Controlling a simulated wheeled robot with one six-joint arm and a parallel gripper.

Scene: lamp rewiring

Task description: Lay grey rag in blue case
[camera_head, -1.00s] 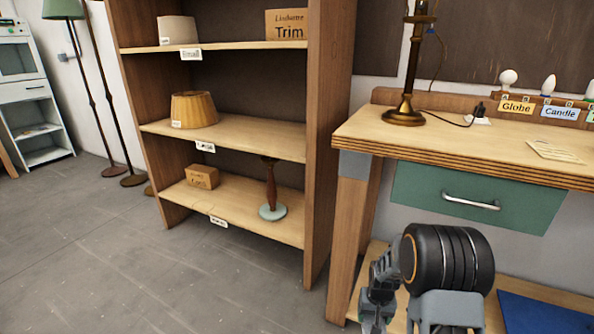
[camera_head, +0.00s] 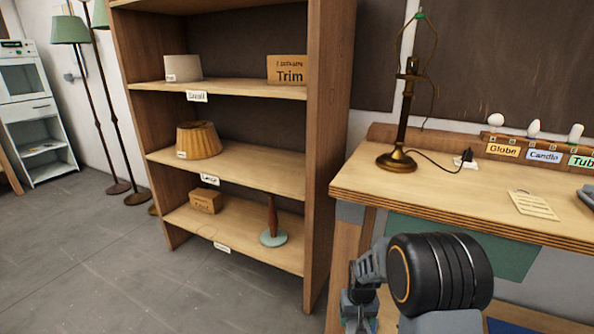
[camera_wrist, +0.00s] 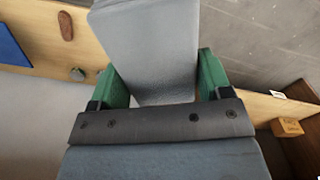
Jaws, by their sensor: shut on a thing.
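My gripper (camera_wrist: 158,62) shows in the wrist view with its two green fingers on either side of a grey, cloth-like slab, the grey rag (camera_wrist: 150,38). The fingers are shut on it and it extends past them. A flat blue thing (camera_wrist: 12,42), perhaps the blue case, lies on a pale wooden surface at the upper left of the wrist view. A blue patch (camera_head: 505,327) also shows low in the head view, mostly hidden. I cannot tell whether it is open. The rag cannot be made out in the head view.
A workbench (camera_head: 440,200) stands at the right with a brass lamp (camera_head: 401,130), a paper sheet (camera_head: 534,206) and several bulbs at its back. A wooden shelf unit (camera_head: 330,150) stands left of it. A brown oval thing (camera_wrist: 66,25) lies near the blue thing.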

